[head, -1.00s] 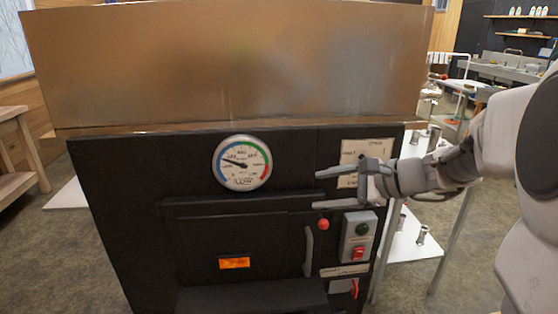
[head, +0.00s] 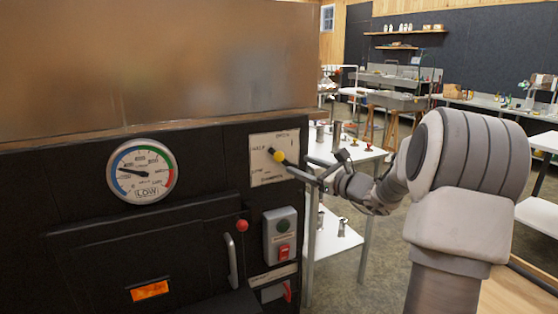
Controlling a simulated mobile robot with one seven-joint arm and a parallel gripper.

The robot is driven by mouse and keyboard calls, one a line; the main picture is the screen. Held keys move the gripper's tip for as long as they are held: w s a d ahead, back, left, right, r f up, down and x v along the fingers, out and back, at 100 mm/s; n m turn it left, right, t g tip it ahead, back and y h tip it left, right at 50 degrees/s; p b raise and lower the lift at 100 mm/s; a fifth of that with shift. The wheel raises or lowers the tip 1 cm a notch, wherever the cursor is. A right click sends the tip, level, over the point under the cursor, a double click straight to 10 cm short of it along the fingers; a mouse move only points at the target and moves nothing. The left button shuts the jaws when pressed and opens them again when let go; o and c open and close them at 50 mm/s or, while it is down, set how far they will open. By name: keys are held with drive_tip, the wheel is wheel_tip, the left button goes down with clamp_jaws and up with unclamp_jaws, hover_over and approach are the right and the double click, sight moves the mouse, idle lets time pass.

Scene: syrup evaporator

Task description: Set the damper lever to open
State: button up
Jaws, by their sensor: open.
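The damper plate (head: 258,141) is a pale labelled panel on the upper right of the dark evaporator front. Its small lettering is blurred, with one label at the top, others down the left side and one at the bottom. The damper lever has a yellow knob (head: 279,156) near the plate's middle, just right of the left-hand middle label. My gripper (head: 308,167) is open at the plate's right edge, its fingers pointing left towards the knob. One finger overlaps the plate and hides the lever's right part. I cannot tell whether it touches the lever.
A round gauge (head: 142,171) sits left of the plate. Below are a red ball knob (head: 242,225), a door handle (head: 232,260) and a switch box (head: 280,236). A white side table (head: 335,242) with metal parts stands right, behind my arm.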

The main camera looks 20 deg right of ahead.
sight(283, 157)
drive_tip(key=b+x, duration=0.1)
drive_tip(key=x, duration=0.9)
clamp_jaws()
drive_tip(key=shift+s, duration=0.1)
idle(1.1)
